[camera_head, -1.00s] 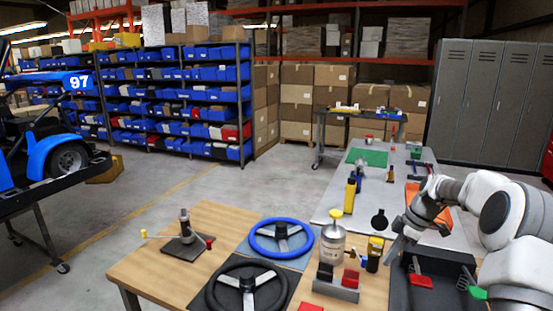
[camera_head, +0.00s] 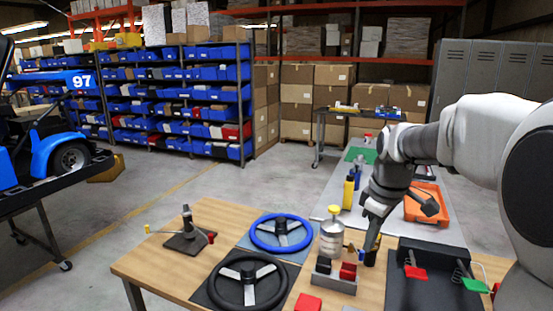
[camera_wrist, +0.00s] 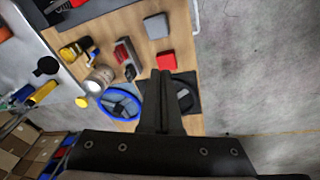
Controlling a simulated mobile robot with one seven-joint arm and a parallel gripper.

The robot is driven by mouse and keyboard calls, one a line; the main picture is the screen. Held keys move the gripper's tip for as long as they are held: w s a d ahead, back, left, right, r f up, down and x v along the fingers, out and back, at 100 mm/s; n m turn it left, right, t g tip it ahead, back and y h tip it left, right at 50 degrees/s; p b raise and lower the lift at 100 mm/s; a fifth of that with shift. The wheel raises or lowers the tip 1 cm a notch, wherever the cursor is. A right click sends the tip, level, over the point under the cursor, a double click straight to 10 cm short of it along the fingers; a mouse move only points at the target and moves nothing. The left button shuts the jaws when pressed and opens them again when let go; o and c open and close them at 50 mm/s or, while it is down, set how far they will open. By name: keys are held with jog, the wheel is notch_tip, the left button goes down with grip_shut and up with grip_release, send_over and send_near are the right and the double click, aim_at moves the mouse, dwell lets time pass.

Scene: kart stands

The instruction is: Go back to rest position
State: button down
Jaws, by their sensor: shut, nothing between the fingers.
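My gripper (camera_head: 370,243) is shut and empty. In the head view it points down above the right part of the wooden table (camera_head: 155,275), close to the metal canister with the yellow cap (camera_head: 331,238) and the small rack with black and red blocks (camera_head: 335,282). I cannot tell whether it touches anything there. In the wrist view its closed fingers (camera_wrist: 163,85) point over the table, with the black steering wheel (camera_wrist: 185,98) partly behind them. My arm reaches in from the right and hides part of the grey bench.
A blue steering wheel (camera_head: 281,233) and a black one (camera_head: 247,282) lie on mats. An orange tray (camera_head: 425,205) lies on the grey bench (camera_head: 335,195). Open floor (camera_head: 225,185) lies beyond the table.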

jog(key=s+a+m+t, duration=0.1)
jog(key=s+a+m, duration=0.2)
jog(key=s, duration=0.8)
jog(key=s+a+r+m+t, duration=0.1)
jog(key=s+m, duration=0.5)
jog(key=s, duration=0.6)
jog(key=shift+s+a+r+t, duration=0.2)
jog(key=shift+a+r+t, duration=0.1)
jog(key=shift+a+t, duration=0.5)
jog(key=shift+a, duration=0.15)
